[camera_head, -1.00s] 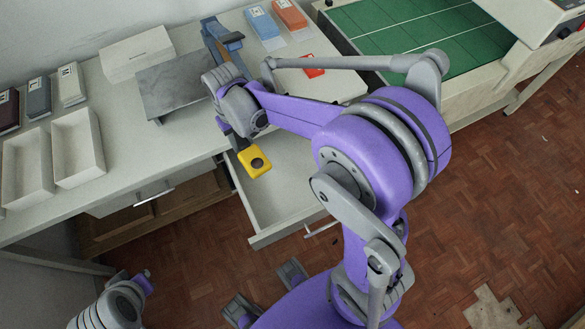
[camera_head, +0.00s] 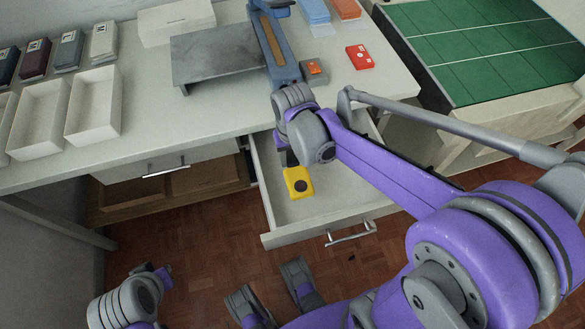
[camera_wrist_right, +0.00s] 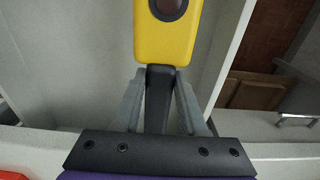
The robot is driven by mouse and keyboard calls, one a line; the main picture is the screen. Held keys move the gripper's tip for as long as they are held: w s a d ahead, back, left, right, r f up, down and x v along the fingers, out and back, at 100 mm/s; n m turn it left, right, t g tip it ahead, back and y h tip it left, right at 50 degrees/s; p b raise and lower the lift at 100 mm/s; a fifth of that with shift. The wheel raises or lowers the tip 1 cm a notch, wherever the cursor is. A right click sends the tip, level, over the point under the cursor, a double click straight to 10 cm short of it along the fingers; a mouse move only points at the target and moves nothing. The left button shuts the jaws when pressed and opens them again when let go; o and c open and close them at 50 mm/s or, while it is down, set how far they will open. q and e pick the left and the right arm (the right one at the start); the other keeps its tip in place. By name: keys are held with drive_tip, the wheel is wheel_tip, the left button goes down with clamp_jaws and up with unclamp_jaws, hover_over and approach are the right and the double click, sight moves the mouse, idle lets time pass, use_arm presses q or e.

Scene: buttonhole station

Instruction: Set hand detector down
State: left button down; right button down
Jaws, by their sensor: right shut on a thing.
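The hand detector is a yellow block with a dark round spot (camera_head: 299,183) and a dark handle. It also shows at the top of the right wrist view (camera_wrist_right: 167,38). My right gripper (camera_wrist_right: 160,90) is shut on its dark handle. In the head view this gripper (camera_head: 288,158) is partly hidden by my wrist. The detector is over the open drawer (camera_head: 345,190), near its left side; I cannot tell whether it touches the drawer floor. Part of my left arm shows at the bottom left, but its gripper cannot be made out.
A green mat (camera_head: 480,50) lies at the right. The drawer's right part looks empty.

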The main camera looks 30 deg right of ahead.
sight(292, 169)
drive_tip(key=shift+f+b, duration=0.65)
drive_tip(key=shift+f, duration=2.3)
drive_tip(key=shift+f, duration=0.1)
drive_tip(key=shift+f, duration=0.15)
drive_tip(key=shift+c, duration=2.2)
unclamp_jaws()
